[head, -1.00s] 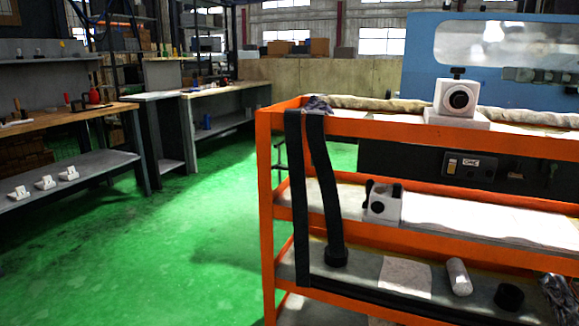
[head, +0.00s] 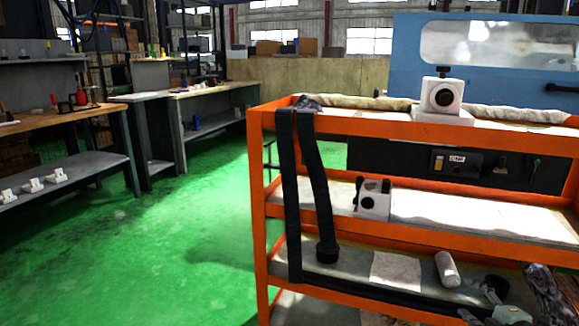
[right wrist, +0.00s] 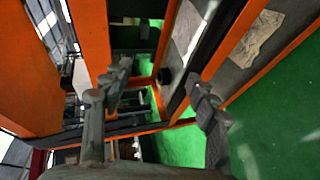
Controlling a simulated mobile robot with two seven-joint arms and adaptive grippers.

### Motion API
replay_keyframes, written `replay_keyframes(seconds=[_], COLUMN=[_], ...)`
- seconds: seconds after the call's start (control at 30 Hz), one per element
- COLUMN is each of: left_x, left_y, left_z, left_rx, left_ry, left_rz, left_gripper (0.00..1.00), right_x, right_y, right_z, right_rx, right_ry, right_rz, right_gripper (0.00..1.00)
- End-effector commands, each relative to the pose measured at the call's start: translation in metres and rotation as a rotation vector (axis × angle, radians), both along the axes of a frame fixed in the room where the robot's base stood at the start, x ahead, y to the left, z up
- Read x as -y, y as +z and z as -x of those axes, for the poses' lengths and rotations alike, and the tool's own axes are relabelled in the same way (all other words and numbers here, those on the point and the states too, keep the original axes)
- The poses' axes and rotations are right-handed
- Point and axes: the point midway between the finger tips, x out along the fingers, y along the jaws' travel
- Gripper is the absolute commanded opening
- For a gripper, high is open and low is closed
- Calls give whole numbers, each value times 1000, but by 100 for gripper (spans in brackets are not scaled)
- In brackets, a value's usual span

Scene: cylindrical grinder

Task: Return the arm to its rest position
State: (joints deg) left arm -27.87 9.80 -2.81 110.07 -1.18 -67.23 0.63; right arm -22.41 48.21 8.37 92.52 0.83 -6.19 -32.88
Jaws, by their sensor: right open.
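My right gripper (head: 474,300) shows at the lower right of the head view, in front of the lowest visible shelf of the orange cart (head: 262,220). In the right wrist view my right gripper (right wrist: 152,105) has its two fingers well apart, with nothing between them but background. It is open and empty. Orange cart rails and green floor show beyond the fingers. Most of my right arm is outside the head view. My left gripper is in neither view.
The cart holds a white box with a dark round face (head: 442,95), a smaller white block (head: 373,199), a white cylinder (head: 447,269) and hanging black straps (head: 288,190). A blue machine (head: 405,60) stands behind. Green floor (head: 190,240) is clear at left, before the workbenches (head: 60,120).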

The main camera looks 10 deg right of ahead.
Motion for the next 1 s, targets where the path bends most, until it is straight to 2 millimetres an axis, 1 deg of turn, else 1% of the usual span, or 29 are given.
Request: replay_keyframes(seconds=[0.03, 0.07, 0.1, 0.17, 0.2, 0.27, 0.3, 0.37, 0.4, 0.5, 0.6, 0.63, 0.7, 0.77, 1.0], left_x=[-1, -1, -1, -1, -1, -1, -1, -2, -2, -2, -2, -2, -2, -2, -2], left_y=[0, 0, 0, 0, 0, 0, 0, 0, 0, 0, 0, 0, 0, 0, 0], left_z=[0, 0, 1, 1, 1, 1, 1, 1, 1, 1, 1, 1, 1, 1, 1], left_rx=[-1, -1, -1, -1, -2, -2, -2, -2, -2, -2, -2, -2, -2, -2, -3], left_ry=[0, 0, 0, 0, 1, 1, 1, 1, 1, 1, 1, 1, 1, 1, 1], left_rz=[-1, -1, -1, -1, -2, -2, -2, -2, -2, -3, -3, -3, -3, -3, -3], left_gripper=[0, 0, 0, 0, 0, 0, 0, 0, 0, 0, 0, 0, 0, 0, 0], right_x=[-18, -28, -42, -66, -85, -114, -135, -166, -186, -230, -260, -266, -276, -280, -281], right_y=[-34, -52, -75, -108, -127, -153, -168, -186, -195, -209, -214, -215, -216, -216, -216], right_z=[16, 26, 39, 61, 77, 100, 117, 141, 156, 188, 210, 214, 222, 225, 226], right_rx=[-55, -89, -137, -206, -254, -324, -372, -441, -484, -575, -640, -655, -677, -688, -690], right_ry=[-69, -114, -176, -267, -330, -422, -485, -576, -632, -756, -843, -861, -890, -904, -907], right_rz=[-97, -152, -223, -326, -396, -494, -555, -642, -692, -792, -854, -866, -884, -891, -891], right_gripper=[59, 59, 59, 59, 59, 59, 59, 59, 59, 59, 59, 59, 59, 59, 59])
